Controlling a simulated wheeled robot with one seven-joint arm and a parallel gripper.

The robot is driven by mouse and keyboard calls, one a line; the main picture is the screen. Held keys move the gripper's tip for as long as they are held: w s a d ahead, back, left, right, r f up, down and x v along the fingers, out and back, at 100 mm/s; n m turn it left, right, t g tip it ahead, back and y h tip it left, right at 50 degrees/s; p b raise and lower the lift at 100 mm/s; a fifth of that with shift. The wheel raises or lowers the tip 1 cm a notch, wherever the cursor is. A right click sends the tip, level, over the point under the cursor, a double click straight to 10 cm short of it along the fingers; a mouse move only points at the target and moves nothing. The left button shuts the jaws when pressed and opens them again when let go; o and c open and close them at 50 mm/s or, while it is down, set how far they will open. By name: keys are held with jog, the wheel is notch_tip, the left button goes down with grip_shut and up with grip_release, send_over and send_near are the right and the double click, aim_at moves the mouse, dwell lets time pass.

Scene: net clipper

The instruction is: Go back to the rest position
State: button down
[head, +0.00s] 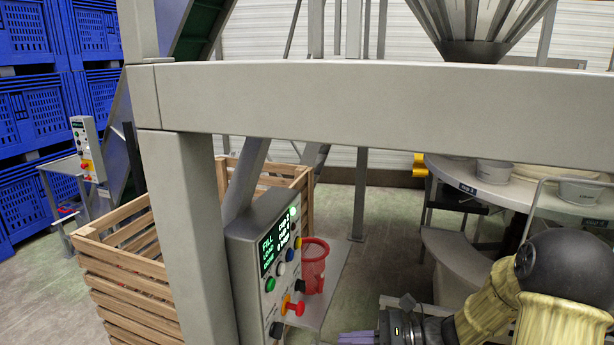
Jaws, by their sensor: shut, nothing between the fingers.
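My gripper (357,338) shows only in part at the bottom edge of the head view, right of the control box. Its fingers are shut and hold nothing. My arm bends in from the lower right corner and its wrist lies low in the picture. The lower part of the gripper is cut off by the frame.
A grey control box (252,285) with a lit screen and coloured buttons is just left of my gripper. A thick grey frame beam (380,105) crosses above.

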jog(key=s+a+f+n+g+h, duration=0.2)
jog(key=s+f+n+g+h, duration=0.25)
jog(key=s, duration=0.25)
jog(key=s+d+n+t+h, duration=0.4)
jog(key=d+n+h, duration=0.4)
jog(key=n+h, duration=0.3)
jog(key=r+n, duration=0.1)
jog(key=n, duration=0.3)
jog(key=shift+s, duration=0.15)
jog(key=shift+f, duration=0.1)
dwell(0.7)
